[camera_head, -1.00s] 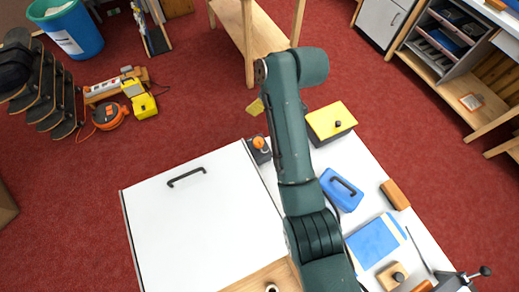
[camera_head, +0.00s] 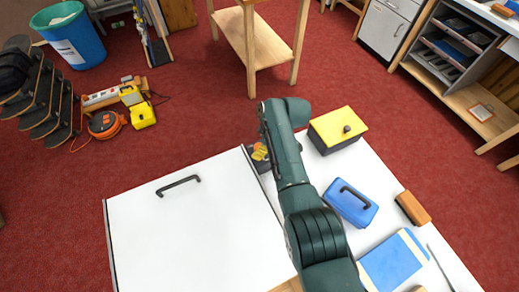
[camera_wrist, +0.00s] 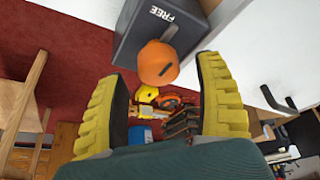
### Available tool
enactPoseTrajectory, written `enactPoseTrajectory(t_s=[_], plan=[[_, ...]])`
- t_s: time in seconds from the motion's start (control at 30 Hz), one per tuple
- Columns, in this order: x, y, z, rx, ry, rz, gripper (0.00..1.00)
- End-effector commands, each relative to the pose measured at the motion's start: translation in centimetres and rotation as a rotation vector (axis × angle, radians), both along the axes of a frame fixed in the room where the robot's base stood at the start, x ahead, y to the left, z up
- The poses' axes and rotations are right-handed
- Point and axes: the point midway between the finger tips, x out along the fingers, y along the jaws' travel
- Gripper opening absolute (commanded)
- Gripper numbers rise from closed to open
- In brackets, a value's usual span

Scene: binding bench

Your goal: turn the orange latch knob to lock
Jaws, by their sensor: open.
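The orange latch knob (camera_wrist: 157,63) sits on a dark grey latch box (camera_wrist: 135,35) marked FREE in the wrist view. A short dark line on the knob's face slants. My gripper (camera_wrist: 163,72) is open, with one yellow ribbed finger on either side of the knob in the picture. No contact with the knob shows, and I cannot tell how deep the fingers reach around it. In the head view the yellow fingertips (camera_head: 261,153) are over the box (camera_head: 262,166) and mostly cover the knob.
A white panel with a black handle (camera_head: 178,185) lies left of the latch box. A yellow-topped box (camera_head: 338,129) and a blue case (camera_head: 350,203) stand on the bench to the right. Red carpet floor is open beyond the bench edge.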

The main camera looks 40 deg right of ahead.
Motion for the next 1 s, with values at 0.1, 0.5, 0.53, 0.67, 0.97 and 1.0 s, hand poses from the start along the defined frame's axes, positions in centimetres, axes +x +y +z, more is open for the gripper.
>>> enactPoseTrajectory(t_s=[0.1,0.5,0.53,0.67,0.97,1.0], plan=[[0.49,0.18,-1.31,-0.001,0.000,0.000,0.70],[0.59,0.25,-1.49,0.000,0.000,-0.001,0.53],[0.58,0.24,-1.49,0.000,0.000,-0.001,0.47],[0.58,0.25,-1.49,0.000,0.000,-0.001,0.23],[0.57,0.27,-1.56,0.000,-0.001,-0.001,0.05],[0.56,0.27,-1.56,0.000,-0.001,-0.002,0.05]])
